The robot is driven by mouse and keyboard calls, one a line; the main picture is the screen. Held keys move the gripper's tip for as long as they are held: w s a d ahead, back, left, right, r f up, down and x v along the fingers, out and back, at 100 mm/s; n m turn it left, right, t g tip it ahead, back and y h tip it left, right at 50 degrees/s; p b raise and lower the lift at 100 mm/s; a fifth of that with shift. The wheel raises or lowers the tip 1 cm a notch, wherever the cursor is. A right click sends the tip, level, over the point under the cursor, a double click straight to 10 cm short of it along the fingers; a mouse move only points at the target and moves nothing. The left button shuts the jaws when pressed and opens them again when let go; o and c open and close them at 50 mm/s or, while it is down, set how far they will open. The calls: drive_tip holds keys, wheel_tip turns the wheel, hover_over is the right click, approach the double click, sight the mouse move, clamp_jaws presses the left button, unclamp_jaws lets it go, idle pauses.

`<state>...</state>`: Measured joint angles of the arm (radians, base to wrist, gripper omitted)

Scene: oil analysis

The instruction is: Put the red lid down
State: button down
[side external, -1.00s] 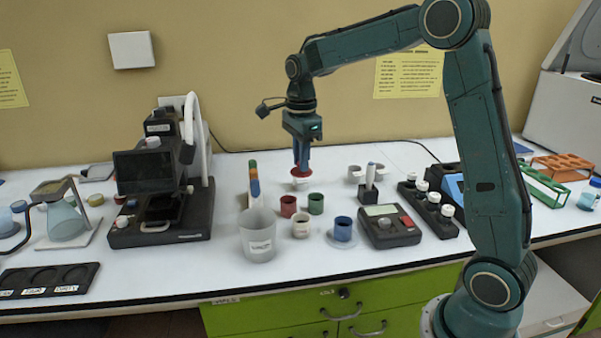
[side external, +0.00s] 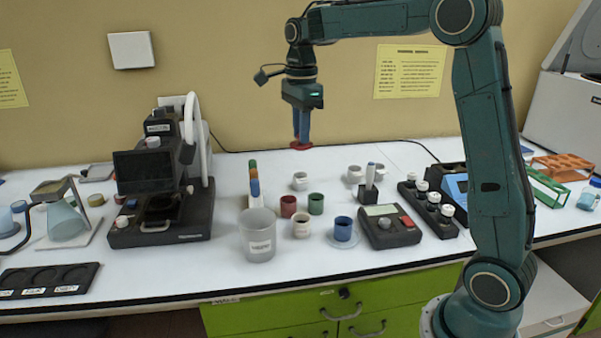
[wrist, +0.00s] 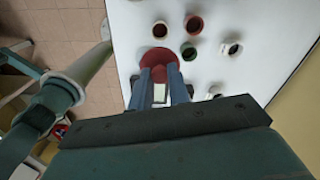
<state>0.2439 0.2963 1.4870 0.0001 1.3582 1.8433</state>
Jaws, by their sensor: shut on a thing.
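The red lid (side external: 301,146) is a small flat disc held at the tips of my gripper (side external: 301,138), above the back middle of the bench. My gripper is shut on it. In the wrist view the red lid (wrist: 158,60) shows between the two blue fingers. Below the lid, apart from it, a small white jar (side external: 300,181) stands on the bench. A red cup (side external: 288,206), a green cup (side external: 316,204), a white cup (side external: 301,226) and a blue cup (side external: 343,229) on a saucer stand in front of it.
A clear beaker (side external: 258,238) stands at the front, with coloured upright pieces (side external: 254,180) behind it. A black instrument (side external: 160,190) is to the left. A scale-like device (side external: 388,226) and a black rack of white-capped bottles (side external: 432,210) are to the right. Free bench lies behind the white jar.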

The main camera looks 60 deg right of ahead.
drive_tip(key=s+a+f, duration=0.4)
drive_tip(key=s+a, duration=0.2)
drive_tip(key=shift+s+a+f, duration=0.25)
drive_tip(key=shift+s+a, duration=0.05)
idle(0.3)
drive_tip(key=shift+f, duration=0.1)
wheel_tip(320, 180, down, 16)
drive_tip(key=shift+r, duration=0.25)
idle(0.3)
drive_tip(key=shift+f, duration=0.15)
drive_tip(key=shift+f, duration=2)
drive_tip(key=shift+f, duration=0.1)
drive_tip(key=c, duration=1.3)
unclamp_jaws()
drive_tip(key=shift+c, duration=0.2)
